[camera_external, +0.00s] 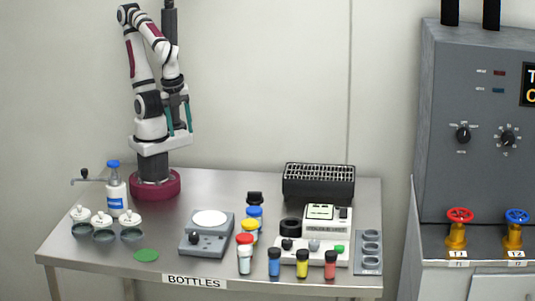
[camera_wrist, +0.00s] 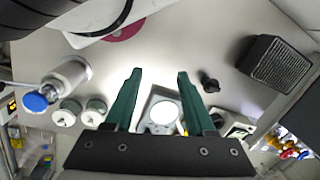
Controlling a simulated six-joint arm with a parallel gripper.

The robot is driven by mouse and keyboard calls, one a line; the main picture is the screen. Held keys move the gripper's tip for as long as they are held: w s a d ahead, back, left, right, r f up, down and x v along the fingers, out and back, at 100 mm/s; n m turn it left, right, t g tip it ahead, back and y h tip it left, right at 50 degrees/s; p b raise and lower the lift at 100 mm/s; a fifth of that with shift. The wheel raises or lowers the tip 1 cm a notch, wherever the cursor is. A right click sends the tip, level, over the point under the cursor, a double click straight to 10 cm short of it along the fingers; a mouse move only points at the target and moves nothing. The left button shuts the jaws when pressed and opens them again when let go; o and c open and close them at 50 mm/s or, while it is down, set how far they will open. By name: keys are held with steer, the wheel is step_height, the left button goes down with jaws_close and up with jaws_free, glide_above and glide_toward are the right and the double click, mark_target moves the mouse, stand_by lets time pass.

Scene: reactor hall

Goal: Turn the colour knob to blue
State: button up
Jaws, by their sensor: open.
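Two knobs (camera_external: 463,135) (camera_external: 508,138), black with white pointers and dial marks, sit on the grey cabinet at the right; their labels are too small to read. A small dark knob (camera_external: 194,238) is on the front of the grey device (camera_external: 222,240) with a bright white disc (camera_external: 210,218). Which is the colour knob I cannot tell. My gripper (camera_external: 181,132) is open and empty, high above the back left of the table, pointing down. In the wrist view my gripper (camera_wrist: 160,72) has its teal fingers apart, with the white disc (camera_wrist: 163,112) between them.
Red (camera_external: 460,216) and blue (camera_external: 517,216) valve wheels stand below the cabinet.

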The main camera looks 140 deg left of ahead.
steer(key=shift+o, duration=0.4)
steer(key=w+r+n+t, duration=0.1)
steer(key=w, duration=0.8)
steer(key=shift+w+d+r+h, duration=0.3)
steer(key=shift+w+h, duration=0.05)
steer(key=shift+h, duration=0.05)
steer(key=n+t+h, duration=0.1)
steer(key=n+t, duration=0.3)
steer(key=n, duration=0.1)
glide_above(286, 240)
steer(key=s, duration=0.6)
step_height(286, 240, down, 6)
steer(key=x, duration=1.4)
steer(key=shift+s+f, duration=0.2)
steer(key=shift+f, duration=0.2)
jaws_close()
